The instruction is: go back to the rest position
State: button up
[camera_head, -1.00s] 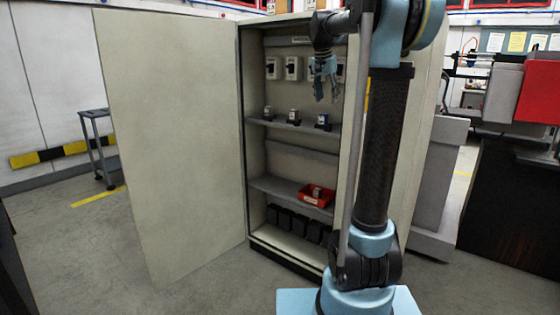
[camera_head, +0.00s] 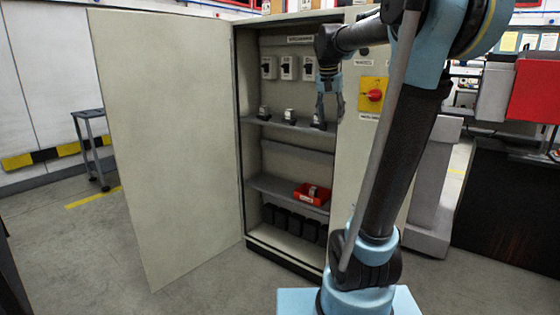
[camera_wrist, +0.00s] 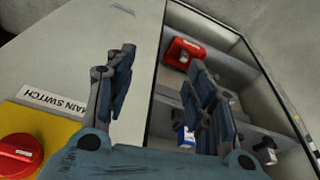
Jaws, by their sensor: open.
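My gripper (camera_head: 331,106) hangs fingers-down in front of the right edge of the open cabinet's opening, near the middle shelf's right end. In the wrist view my gripper (camera_wrist: 160,95) has its two fingers spread apart with nothing between them. My arm rises from the base at the lower right and bends over at the top of the head view.
The cabinet door (camera_head: 165,140) stands wide open at left. A red main switch (camera_head: 374,95) is on the right panel. Floor at front left is clear.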

jog(key=s+f+n+y, duration=0.1)
jog(key=s+f+n, duration=0.4)
jog(key=s+f, duration=2.3)
jog(key=shift+s+d+f+y, duration=0.2)
jog(key=shift+s+d+y, duration=0.1)
jog(key=shift+s, duration=0.35)
jog(key=shift+s+a+f, duration=0.1)
jog(key=shift+s+f, duration=0.05)
jog(key=shift+f, duration=0.1)
jog(key=c, duration=0.4)
